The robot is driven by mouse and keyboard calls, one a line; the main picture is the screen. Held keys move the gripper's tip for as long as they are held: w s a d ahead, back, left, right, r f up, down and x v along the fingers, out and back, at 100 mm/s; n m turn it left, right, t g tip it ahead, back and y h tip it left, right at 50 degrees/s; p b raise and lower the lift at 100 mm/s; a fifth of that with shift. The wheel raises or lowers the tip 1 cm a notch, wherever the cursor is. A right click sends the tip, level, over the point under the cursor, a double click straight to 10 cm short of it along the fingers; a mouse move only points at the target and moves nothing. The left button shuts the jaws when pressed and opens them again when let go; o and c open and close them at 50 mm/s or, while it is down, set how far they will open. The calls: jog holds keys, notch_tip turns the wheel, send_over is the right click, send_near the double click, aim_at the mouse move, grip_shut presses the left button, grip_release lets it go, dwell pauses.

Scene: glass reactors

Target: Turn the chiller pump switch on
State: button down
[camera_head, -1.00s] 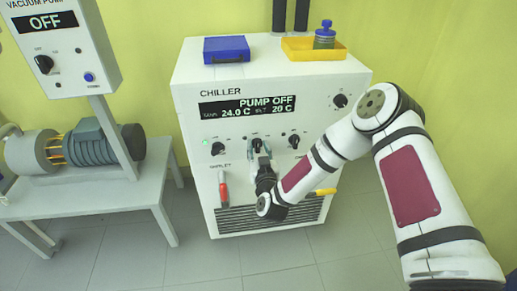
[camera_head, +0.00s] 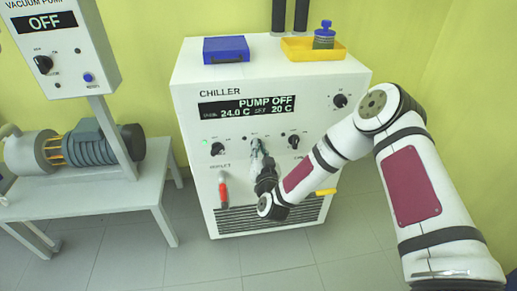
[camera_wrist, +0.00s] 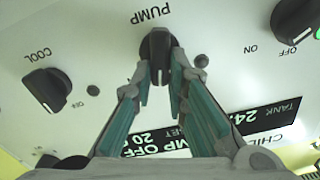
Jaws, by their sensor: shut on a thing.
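The white chiller (camera_head: 190,120) stands in the middle of the head view. Its display (camera_head: 247,107) reads PUMP OFF, 24.0 C and 20 C. The black pump switch (camera_wrist: 155,45) is the middle knob under the PUMP label in the wrist view. My gripper (camera_wrist: 160,82) is shut on this knob, with one finger on each side. In the head view my gripper (camera_head: 257,150) is at the middle of the panel and largely covers the knob.
The cool knob (camera_wrist: 47,88) and another knob (camera_wrist: 296,22) flank the pump switch. Below are a red-handled valve (camera_head: 223,190) and a yellow handle (camera_head: 326,192). A blue box (camera_head: 226,50) and a yellow tray (camera_head: 300,54) with a bottle (camera_head: 324,36) sit on top.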

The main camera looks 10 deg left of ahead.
jog(key=shift+w+d+f+m+b, duration=0.1)
jog(key=shift+d+m+b, duration=0.05)
jog(key=shift+m, duration=1.25)
jog(key=shift+s+d+f+m+b, duration=0.1)
jog(key=shift+m+b, duration=0.05)
jog(key=shift+m, duration=1.25)
jog(key=shift+w+d+f+m+b, duration=0.1)
jog(key=shift+d+m+b, duration=0.05)
jog(key=shift+m, duration=1.25)
jog(key=c, duration=1.6)
grip_release()
jog(key=v, duration=1.2)
jog(key=shift+r, duration=0.1)
